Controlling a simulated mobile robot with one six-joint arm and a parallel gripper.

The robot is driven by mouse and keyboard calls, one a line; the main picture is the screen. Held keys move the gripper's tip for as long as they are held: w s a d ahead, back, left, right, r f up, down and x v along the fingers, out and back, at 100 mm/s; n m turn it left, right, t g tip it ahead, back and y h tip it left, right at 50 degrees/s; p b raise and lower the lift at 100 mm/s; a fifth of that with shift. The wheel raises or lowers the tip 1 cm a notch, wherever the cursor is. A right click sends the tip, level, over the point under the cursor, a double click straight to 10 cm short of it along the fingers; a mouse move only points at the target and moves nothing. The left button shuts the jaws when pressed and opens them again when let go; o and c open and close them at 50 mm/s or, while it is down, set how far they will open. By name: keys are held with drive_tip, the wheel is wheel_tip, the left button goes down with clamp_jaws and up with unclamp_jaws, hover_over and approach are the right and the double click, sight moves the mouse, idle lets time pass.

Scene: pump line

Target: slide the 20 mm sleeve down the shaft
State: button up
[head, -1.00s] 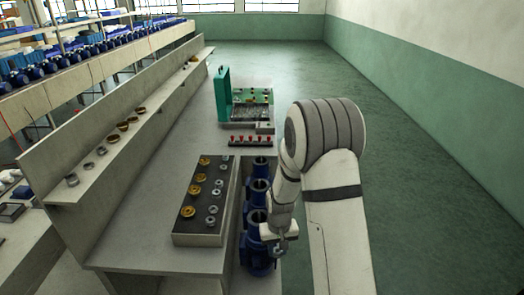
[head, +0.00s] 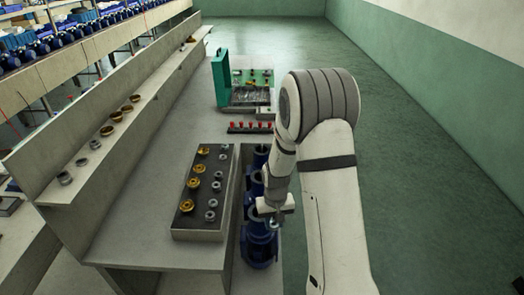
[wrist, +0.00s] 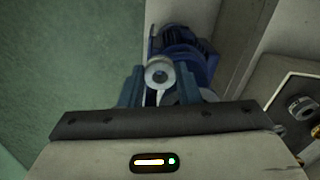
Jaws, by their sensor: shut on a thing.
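My gripper (wrist: 160,90) is shut on a pale grey ring-shaped sleeve (wrist: 159,66), which sits between the two fingertips in the wrist view. The sleeve's bore faces the camera and looks dark inside. A blue pump (wrist: 183,48) lies behind and below it. In the head view my gripper (head: 271,208) is over the row of blue pumps, above the nearest pump (head: 259,248). The sleeve is too small to make out there. The shaft is not clearly visible, so I cannot tell whether the sleeve is around it.
A dark tray (head: 190,222) with brass and grey rings lies on the bench left of the pumps. A rack with red-topped pieces (head: 250,128) and an open green case (head: 222,80) stand farther back. Open floor (head: 410,150) lies to the right.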

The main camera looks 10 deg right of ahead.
drive_tip(key=w+r+m+p, duration=0.1)
drive_tip(key=w+r+m, duration=0.2)
drive_tip(key=w+r, duration=0.5)
drive_tip(key=shift+w+r+m, duration=0.35)
drive_tip(key=shift+w+m, duration=0.05)
drive_tip(key=shift+w, duration=0.25)
